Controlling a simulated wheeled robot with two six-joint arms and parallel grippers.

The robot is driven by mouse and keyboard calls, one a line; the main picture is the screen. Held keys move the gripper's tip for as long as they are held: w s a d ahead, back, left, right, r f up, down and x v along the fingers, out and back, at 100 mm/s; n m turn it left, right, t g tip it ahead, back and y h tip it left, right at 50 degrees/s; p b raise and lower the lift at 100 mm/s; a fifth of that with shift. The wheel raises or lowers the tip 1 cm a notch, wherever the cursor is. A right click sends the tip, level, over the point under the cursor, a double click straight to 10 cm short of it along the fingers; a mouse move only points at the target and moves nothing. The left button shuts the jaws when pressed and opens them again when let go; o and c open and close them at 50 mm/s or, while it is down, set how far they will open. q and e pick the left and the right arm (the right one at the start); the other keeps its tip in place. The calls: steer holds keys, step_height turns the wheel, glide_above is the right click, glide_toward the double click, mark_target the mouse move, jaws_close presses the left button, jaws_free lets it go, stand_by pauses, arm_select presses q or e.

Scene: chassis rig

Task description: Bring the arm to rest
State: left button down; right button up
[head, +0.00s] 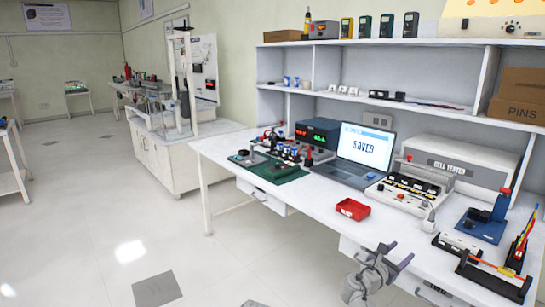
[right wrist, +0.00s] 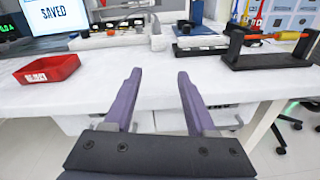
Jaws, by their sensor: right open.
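My right gripper (head: 396,254) is in front of the white workbench's front edge, at the lower right of the head view. In the right wrist view its two purple fingers (right wrist: 159,76) are spread apart with nothing between them. They point toward the bench (right wrist: 140,95). My left gripper is not in view.
On the bench (head: 318,190) stand a red bin (head: 352,209), a laptop (head: 364,150) reading "SAVED", a cell tester (head: 455,165), a green mat (head: 275,171) with small parts, and an orange-handled tool on a black stand (head: 490,272). Open floor (head: 110,220) lies at left.

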steer(key=s+a+f+m+g+y, duration=0.3)
steer(key=s+a+f+m, duration=0.1)
steer(key=a+f+m, duration=0.3)
steer(key=s+a+f+m+g+y, duration=0.3)
steer(key=s+a+f+m, duration=0.2)
steer(key=a+f+m, duration=0.15)
steer(key=s+a+f+m+g+y, duration=0.3)
steer(key=s+a, duration=0.4)
steer(key=a, duration=0.2)
steer(key=s+a+f+m+g+y, duration=0.2)
steer(key=s+a+f+m+y, duration=0.15)
steer(key=s+a, duration=0.35)
step_height(320, 180, up, 29)
steer(key=w+p, duration=0.1)
steer(key=p, duration=2.8)
steer(key=shift+w+a, duration=0.15)
steer(key=shift+a, duration=0.3)
steer(key=shift+c, duration=0.3)
